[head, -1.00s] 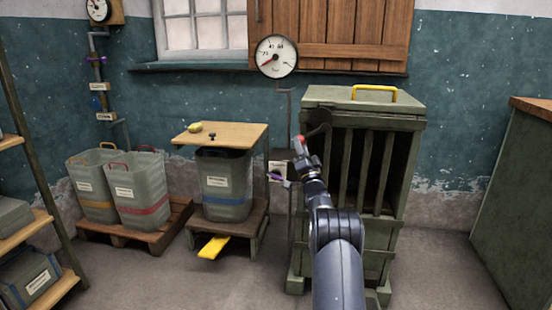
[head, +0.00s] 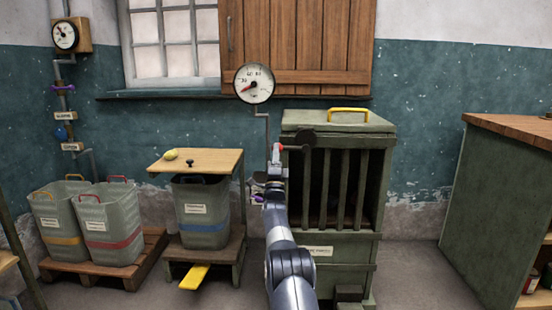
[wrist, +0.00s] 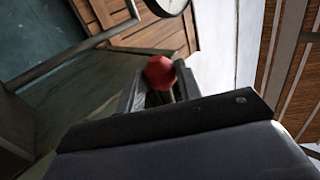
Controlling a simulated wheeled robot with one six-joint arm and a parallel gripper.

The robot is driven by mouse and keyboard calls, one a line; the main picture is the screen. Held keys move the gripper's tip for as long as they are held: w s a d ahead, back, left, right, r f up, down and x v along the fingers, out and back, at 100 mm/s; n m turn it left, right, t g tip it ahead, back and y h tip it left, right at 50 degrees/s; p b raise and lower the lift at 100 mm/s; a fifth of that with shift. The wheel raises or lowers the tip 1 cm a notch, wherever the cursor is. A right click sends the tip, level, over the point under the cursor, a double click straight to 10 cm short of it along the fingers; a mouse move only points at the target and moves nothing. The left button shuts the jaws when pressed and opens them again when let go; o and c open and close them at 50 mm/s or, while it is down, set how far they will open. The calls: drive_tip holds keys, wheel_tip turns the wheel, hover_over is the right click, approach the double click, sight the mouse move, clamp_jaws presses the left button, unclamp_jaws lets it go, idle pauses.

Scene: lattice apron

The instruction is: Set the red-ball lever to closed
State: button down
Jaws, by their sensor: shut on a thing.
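The red ball (head: 277,147) of the lever shows at the tip of my gripper (head: 275,158) in the head view. A dark rod (head: 295,148) runs right from it towards a dark disc (head: 306,138) at the cabinet's upper left corner. In the wrist view the red ball (wrist: 160,72) sits between the two fingers of my gripper (wrist: 160,88), which are shut on it. The rest of the lever is mostly hidden by the gripper. I cannot read any open or closed marking.
A green slatted cabinet (head: 330,238) stands right of my arm. A round gauge (head: 254,83) and its pipe are on the wall behind. A bin (head: 203,212) under a wooden board (head: 195,162) stands to the left. A counter (head: 495,190) is at the right.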

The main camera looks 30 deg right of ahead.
drive_tip(key=shift+r, duration=0.3)
drive_tip(key=c, duration=1)
unclamp_jaws()
drive_tip(key=shift+f, duration=0.15)
drive_tip(key=shift+o, duration=0.2)
drive_tip(key=shift+f, duration=0.15)
drive_tip(key=p+v, duration=0.1)
drive_tip(key=v, duration=0.9)
drive_tip(key=shift+s+a+f, duration=0.15)
drive_tip(key=shift+s+f, duration=0.05)
drive_tip(key=shift+w, duration=0.1)
drive_tip(key=shift+b+x, duration=0.5)
drive_tip(key=shift+x, duration=4.8)
